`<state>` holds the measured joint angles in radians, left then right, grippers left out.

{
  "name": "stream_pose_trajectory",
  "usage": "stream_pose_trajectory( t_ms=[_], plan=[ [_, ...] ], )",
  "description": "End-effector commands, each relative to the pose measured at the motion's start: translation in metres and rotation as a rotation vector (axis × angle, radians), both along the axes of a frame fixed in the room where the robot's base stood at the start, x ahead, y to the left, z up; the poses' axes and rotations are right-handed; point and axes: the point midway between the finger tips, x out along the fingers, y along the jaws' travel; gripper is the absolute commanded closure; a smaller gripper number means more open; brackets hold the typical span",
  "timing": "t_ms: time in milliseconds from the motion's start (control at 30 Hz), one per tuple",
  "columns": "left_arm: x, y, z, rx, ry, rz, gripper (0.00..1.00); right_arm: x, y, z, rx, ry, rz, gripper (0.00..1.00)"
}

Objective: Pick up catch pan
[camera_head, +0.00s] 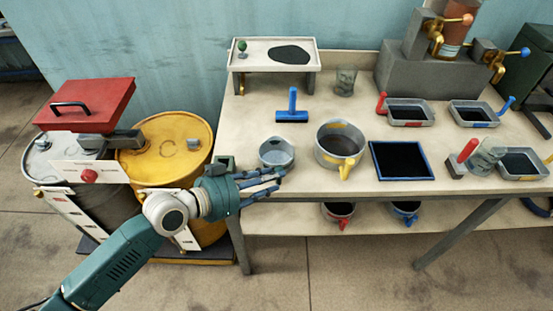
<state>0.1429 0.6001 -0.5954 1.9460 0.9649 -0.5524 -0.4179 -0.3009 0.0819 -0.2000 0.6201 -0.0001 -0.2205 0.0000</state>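Several shallow grey pans with dark insides stand on the workbench (240,100); I cannot tell which one is the catch pan. One pan (408,123) is at the back beside a red handle. A second pan (474,124) is to its right near a blue handle. A third pan (522,177) is at the right front. My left gripper (278,181) is at the bench's left front edge, just in front of a small grey bowl (276,162). Its dark blue fingers are spread and nothing shows between them. My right gripper is out of view.
A grey pot (325,152) with a yellow handle and a blue-rimmed black tray (403,178) stand mid-bench. A raised tray (250,63) is at the back.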

Motion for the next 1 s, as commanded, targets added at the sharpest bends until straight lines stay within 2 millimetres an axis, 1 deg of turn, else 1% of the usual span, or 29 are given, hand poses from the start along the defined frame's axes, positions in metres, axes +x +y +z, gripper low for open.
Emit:
stream_pose_trajectory(
  t_ms=[33,100,233,333,533,567,600,700,1000],
  plan=[
    [0.004,-0.007,0.000,-0.004,0.004,0.001,0.69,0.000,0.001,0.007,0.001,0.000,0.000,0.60],
    [0.009,-0.015,-0.006,-0.004,0.004,0.000,0.69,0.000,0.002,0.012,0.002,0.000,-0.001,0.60],
    [0.019,-0.026,-0.014,-0.002,0.001,0.002,0.69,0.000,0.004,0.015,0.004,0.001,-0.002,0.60],
    [0.021,-0.029,-0.018,0.000,0.000,0.001,0.69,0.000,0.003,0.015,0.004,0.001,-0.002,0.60],
    [0.022,-0.029,-0.018,0.000,0.000,0.001,0.69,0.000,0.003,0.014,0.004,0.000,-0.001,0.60],
    [0.022,-0.029,-0.018,0.000,0.000,0.001,0.73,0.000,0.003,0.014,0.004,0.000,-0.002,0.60],
    [0.022,-0.029,-0.019,0.000,0.000,0.001,0.81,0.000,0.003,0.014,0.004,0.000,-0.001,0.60],
    [0.021,-0.029,-0.018,0.000,0.000,0.001,1.00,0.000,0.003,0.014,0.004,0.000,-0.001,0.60],
    [0.022,-0.029,-0.017,-0.001,-0.003,0.001,1.00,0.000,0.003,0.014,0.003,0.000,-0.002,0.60]
  ],
)
